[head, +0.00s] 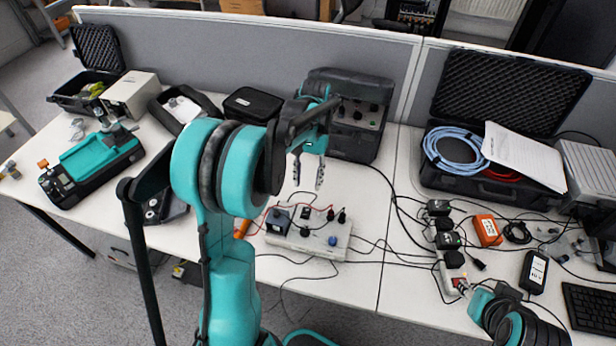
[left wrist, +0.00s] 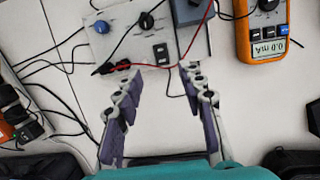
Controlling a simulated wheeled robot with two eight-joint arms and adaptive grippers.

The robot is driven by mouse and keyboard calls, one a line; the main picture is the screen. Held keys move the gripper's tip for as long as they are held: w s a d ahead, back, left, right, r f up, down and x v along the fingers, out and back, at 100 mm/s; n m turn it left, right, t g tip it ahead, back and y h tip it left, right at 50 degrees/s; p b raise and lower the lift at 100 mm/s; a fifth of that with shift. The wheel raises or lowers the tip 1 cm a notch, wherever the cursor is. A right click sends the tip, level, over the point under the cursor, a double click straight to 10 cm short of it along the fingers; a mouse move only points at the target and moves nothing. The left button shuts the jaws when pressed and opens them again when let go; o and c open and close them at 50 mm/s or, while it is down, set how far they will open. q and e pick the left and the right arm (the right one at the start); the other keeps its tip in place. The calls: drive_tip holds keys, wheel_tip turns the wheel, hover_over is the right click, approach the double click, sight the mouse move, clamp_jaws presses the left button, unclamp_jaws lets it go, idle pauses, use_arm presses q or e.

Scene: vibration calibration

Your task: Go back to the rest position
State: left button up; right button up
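My left gripper (head: 308,172) hangs over the left table, behind the white control box (head: 305,240). Its two fingers are apart, with nothing between them. In the left wrist view the left gripper (left wrist: 158,70) is also open, and its fingertips are at the near edge of the white control box (left wrist: 135,45) in the picture. A red lead shows near the fingertips; I cannot tell whether they touch it. Teal and black parts of my right arm show at the bottom right of the head view.
A dark instrument case (head: 352,115) stands close behind the left gripper. An orange multimeter (left wrist: 267,30) lies beside the control box. Cables cross the table. An open black case (head: 500,110) and a power strip (head: 448,275) are at the right. A teal device (head: 95,160) stands at the left.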

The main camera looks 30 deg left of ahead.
use_arm(q)
drive_tip(key=shift+w+r, duration=0.1)
drive_tip(key=shift+r, duration=0.25)
drive_tip(key=s+d+r+m+t, duration=0.2)
drive_tip(key=s+d+r+t, duration=0.3)
drive_tip(key=s+d+t, duration=0.5)
drive_tip(key=shift+s+d+m+y, duration=0.35)
drive_tip(key=shift+s+d, duration=0.2)
drive_tip(key=shift+s, duration=1.35)
